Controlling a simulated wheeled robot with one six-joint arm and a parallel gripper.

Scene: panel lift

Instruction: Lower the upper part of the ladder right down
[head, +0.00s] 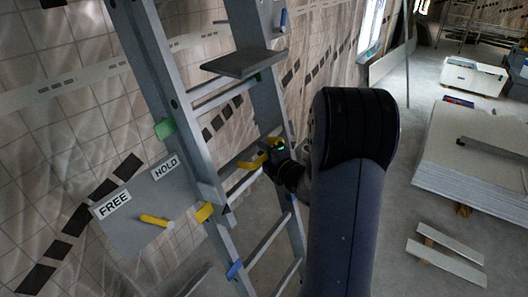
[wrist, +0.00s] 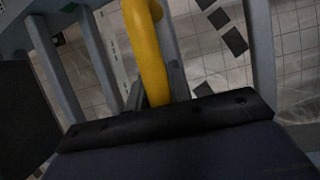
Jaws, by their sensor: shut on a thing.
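The ladder's upper part (head: 160,75) rises out of the top of the head view, in front of the lower part (head: 225,245). A yellow handle (head: 252,162) sits between its rails. My gripper (head: 272,152) is shut on this handle; in the wrist view the yellow bar (wrist: 146,50) runs down between the jaws, whose tips are partly hidden. A grey plate (head: 135,205) beside the ladder carries the labels FREE (head: 112,204) and HOLD (head: 166,167). Its yellow lever (head: 154,220) points left, toward the FREE side.
A dark grey step (head: 243,62) juts from the ladder above my gripper. A tiled, sheeted wall (head: 60,120) stands behind. Stacked boards (head: 475,160) and loose planks (head: 445,258) lie to the right. A white box (head: 474,76) stands farther back. Some floor between is clear.

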